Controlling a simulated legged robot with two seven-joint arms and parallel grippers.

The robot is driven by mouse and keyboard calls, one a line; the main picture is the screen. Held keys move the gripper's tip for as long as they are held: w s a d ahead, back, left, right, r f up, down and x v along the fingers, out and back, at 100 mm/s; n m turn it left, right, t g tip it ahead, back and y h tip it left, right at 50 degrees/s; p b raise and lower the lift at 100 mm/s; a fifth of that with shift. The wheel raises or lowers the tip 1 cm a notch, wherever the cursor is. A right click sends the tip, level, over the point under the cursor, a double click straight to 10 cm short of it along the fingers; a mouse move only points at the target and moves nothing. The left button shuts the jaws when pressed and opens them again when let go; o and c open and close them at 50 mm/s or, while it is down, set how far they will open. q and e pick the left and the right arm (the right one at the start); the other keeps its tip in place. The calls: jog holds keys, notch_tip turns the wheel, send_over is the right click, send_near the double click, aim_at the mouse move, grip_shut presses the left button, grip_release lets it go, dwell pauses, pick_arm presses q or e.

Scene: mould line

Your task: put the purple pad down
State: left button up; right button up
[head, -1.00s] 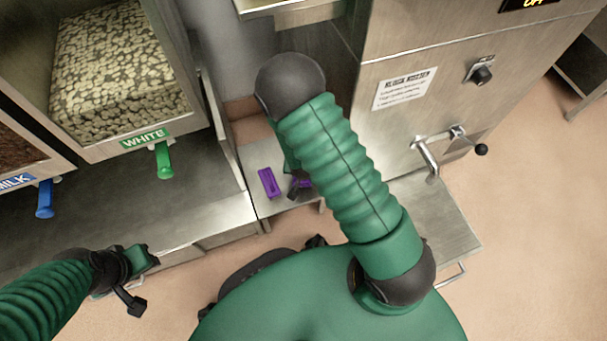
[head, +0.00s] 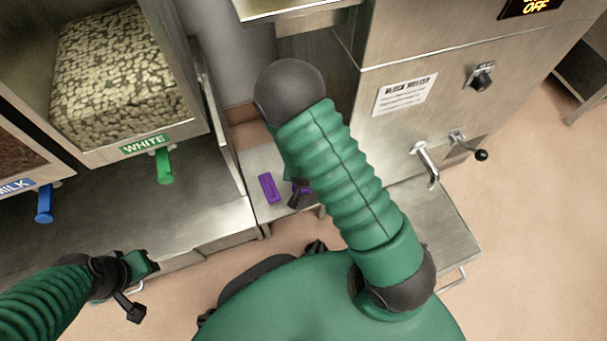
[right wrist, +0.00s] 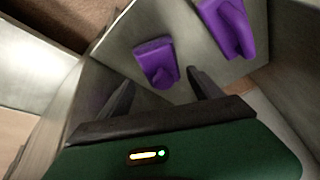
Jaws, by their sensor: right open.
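Two purple pads lie apart on a small steel shelf (head: 268,213). One purple pad (head: 269,188) is in clear sight in the head view. The other (head: 305,187) is mostly hidden there behind my right arm and gripper. In the right wrist view one pad (right wrist: 157,62) lies just beyond the gap between my fingertips, and another (right wrist: 228,28) lies to the upper right. My right gripper (right wrist: 160,88) is open, with nothing between its fingers. In the head view a dark finger of it (head: 297,194) shows beside the partly hidden pad. My left gripper (head: 145,284) is open and empty at the lower left.
Bins of white pieces (head: 120,70) and milk pieces (head: 15,158), with green (head: 163,166) and blue (head: 44,204) handles, stand at the left above a bare steel counter (head: 110,215). A steel machine (head: 440,60) with a knob and lever stands right of the shelf.

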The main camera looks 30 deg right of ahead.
jog(key=s+a+r+n+y+p, duration=0.1)
jog(key=s+a+r+n+p, duration=0.1)
jog(key=r, duration=1)
jog(key=s+a+r+n+g+y+p, duration=0.1)
jog(key=s+a+r+n+p, duration=0.2)
jog(key=r, duration=1)
jog(key=s+a+n, duration=0.2)
jog(key=s+n, duration=0.1)
jog(key=shift+a+g+y, duration=0.25)
jog(key=shift+g+y, duration=0.05)
jog(key=shift+y, duration=0.1)
jog(key=shift+s+r, duration=0.1)
jog(key=shift+s, duration=0.1)
